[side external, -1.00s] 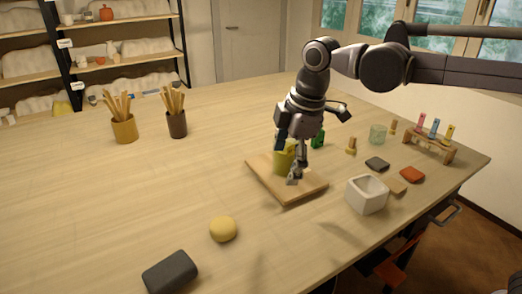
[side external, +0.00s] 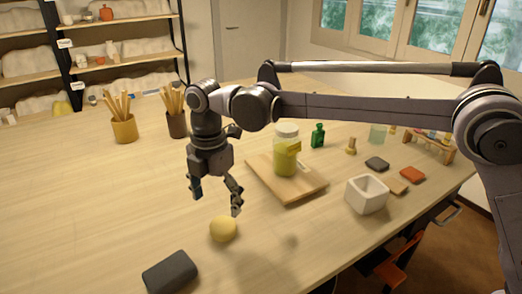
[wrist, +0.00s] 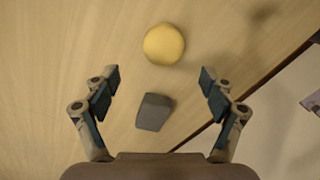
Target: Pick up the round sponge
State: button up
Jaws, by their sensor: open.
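The round sponge (side external: 223,229) is a small yellow puck lying on the wooden table towards the front. It also shows in the wrist view (wrist: 164,44), above the middle and beyond the fingertips. My gripper (side external: 216,203) is open and empty, pointing down above the table, a little behind and to the left of the sponge, not touching it. Its two fingers stand wide apart in the wrist view (wrist: 159,78). Nothing hides the sponge.
A dark grey block (side external: 170,272) lies near the table's front edge; it also shows in the wrist view (wrist: 154,112). A yellow-green jar (side external: 286,155) stands on a wooden board (side external: 300,189). A white square pot (side external: 367,194) stands at the right.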

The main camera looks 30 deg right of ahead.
aim_at(222, 223)
jog(key=shift+s+d+f, duration=0.1)
jog(key=shift+d+f, duration=0.1)
jog(key=shift+f, duration=1.5)
jog(key=shift+d+f, duration=0.15)
jog(key=shift+f, duration=1.5)
jog(key=c, duration=0.9)
